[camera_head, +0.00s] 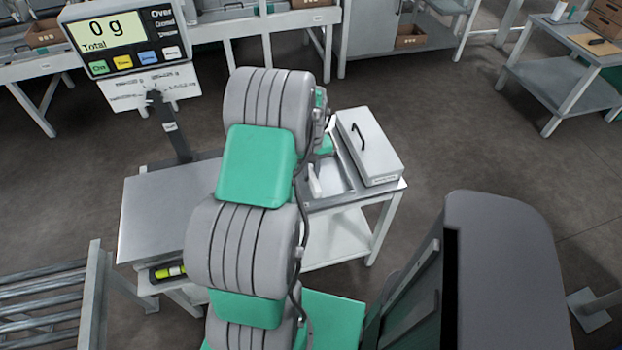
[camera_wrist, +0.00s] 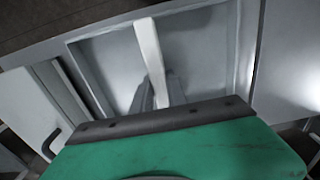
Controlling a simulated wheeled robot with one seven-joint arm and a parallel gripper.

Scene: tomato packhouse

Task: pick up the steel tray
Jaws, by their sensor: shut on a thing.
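The steel tray (camera_head: 339,175) is a shallow grey pan on the white-legged table, partly hidden by my arm in the head view. In the wrist view its floor and raised rim (camera_wrist: 205,55) fill the middle. My gripper (camera_wrist: 161,92) is over the tray, its two grey fingers pointing down towards it. A narrow white bar (camera_wrist: 148,48) runs between the fingers, which appear shut on it. It also shows in the head view (camera_head: 313,180) beside my arm. Whether the bar touches the tray is unclear. I see no finger around the tray's rim.
A grey box with a dark handle (camera_head: 368,146) stands close to the tray's right. A scale with a flat platform (camera_head: 160,212) and a display reading 0 g (camera_head: 118,32) is at the left. A roller conveyor (camera_head: 45,300) is at lower left.

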